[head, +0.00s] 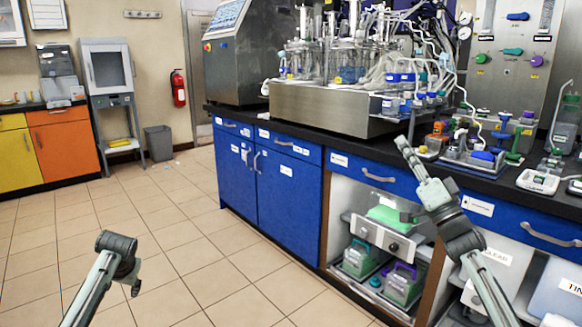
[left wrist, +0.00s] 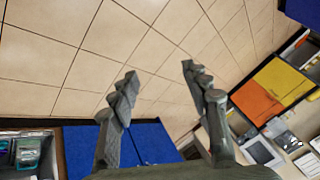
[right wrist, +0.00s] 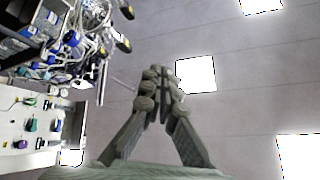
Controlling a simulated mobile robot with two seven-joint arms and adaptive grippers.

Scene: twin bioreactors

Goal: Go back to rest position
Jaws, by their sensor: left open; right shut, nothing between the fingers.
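My left arm shows at the lower left of the head view over the tiled floor, and its fingers are not clear there. In the left wrist view my left gripper (left wrist: 160,74) is open and empty, with floor tiles between its fingers. My right arm rises at the right of the head view in front of the blue bench, its slim end pointing up near the bench edge. In the right wrist view my right gripper (right wrist: 160,72) is shut and empty, with the ceiling behind its fingertips.
The black-topped blue bench (head: 270,172) carries glass vessels and tubing (head: 345,60); it stands close to my right arm. Orange (head: 65,147) and yellow cabinets, a grey bin (head: 158,143) and a red extinguisher (head: 178,88) are at the back left. The floor (head: 190,232) between is clear.

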